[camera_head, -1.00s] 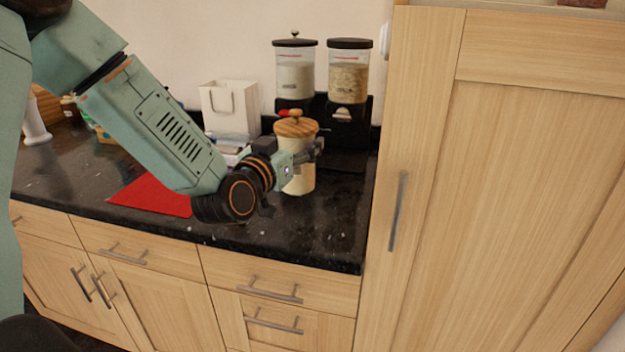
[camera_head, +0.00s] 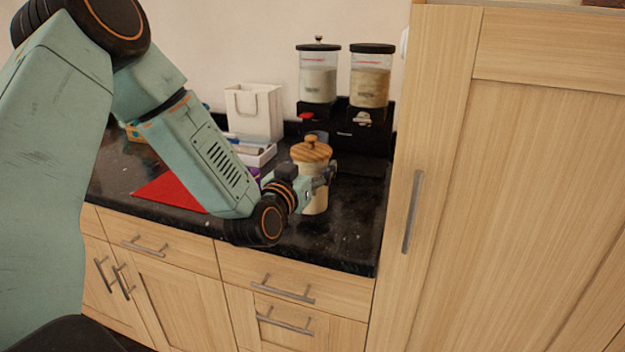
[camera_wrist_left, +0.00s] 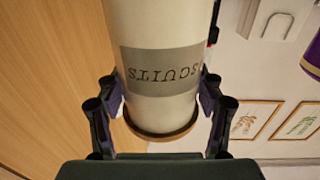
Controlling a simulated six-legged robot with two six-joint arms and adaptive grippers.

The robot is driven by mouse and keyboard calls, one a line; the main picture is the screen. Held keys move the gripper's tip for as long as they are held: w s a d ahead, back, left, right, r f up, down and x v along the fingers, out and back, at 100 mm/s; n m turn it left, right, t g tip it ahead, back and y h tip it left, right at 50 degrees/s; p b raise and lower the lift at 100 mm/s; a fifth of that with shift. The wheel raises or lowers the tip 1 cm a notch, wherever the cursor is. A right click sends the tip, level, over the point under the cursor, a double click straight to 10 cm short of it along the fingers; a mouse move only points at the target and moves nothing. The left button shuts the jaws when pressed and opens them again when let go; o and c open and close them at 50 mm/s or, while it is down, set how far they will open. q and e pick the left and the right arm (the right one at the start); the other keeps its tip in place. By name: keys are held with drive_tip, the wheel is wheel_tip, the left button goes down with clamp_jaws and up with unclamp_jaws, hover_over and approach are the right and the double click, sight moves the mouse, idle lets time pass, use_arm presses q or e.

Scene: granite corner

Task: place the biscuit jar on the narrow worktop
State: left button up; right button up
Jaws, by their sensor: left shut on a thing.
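The biscuit jar (camera_head: 317,203) is cream with a round wooden knobbed lid, upright near the front of the black speckled worktop (camera_head: 350,235). My left gripper (camera_head: 318,180) is shut on its body from the left, below the lid. In the left wrist view the jar (camera_wrist_left: 155,25) appears upside down, its grey label lettered "SCUITS", the lid rim lowest. There the left gripper's fingers (camera_wrist_left: 160,100) flank the jar on both sides. I cannot tell whether the jar's base touches the worktop. My right gripper is not in view.
Two dispensers (camera_head: 345,85) on a black base stand behind the jar. A white bag (camera_head: 254,112), a white box (camera_head: 256,157) and a red mat (camera_head: 170,191) lie to the left. A tall wooden cupboard (camera_head: 530,200) bounds the right. Bare worktop shows around the jar's front.

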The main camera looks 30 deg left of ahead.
use_arm(q)
drive_tip(key=f, duration=0.2)
drive_tip(key=shift+a+f+b, duration=0.2)
drive_tip(key=shift+f+b, duration=0.1)
drive_tip(key=shift+w+f, duration=0.1)
drive_tip(key=shift+w, duration=0.2)
drive_tip(key=shift+s+d, duration=0.15)
drive_tip(key=shift+s, duration=0.1)
drive_tip(key=o, duration=1.4)
drive_tip(key=shift+f, duration=0.1)
drive_tip(key=o, duration=0.4)
drive_tip(key=shift+w+f, duration=0.1)
drive_tip(key=shift+w, duration=0.05)
drive_tip(key=shift+r, duration=0.25)
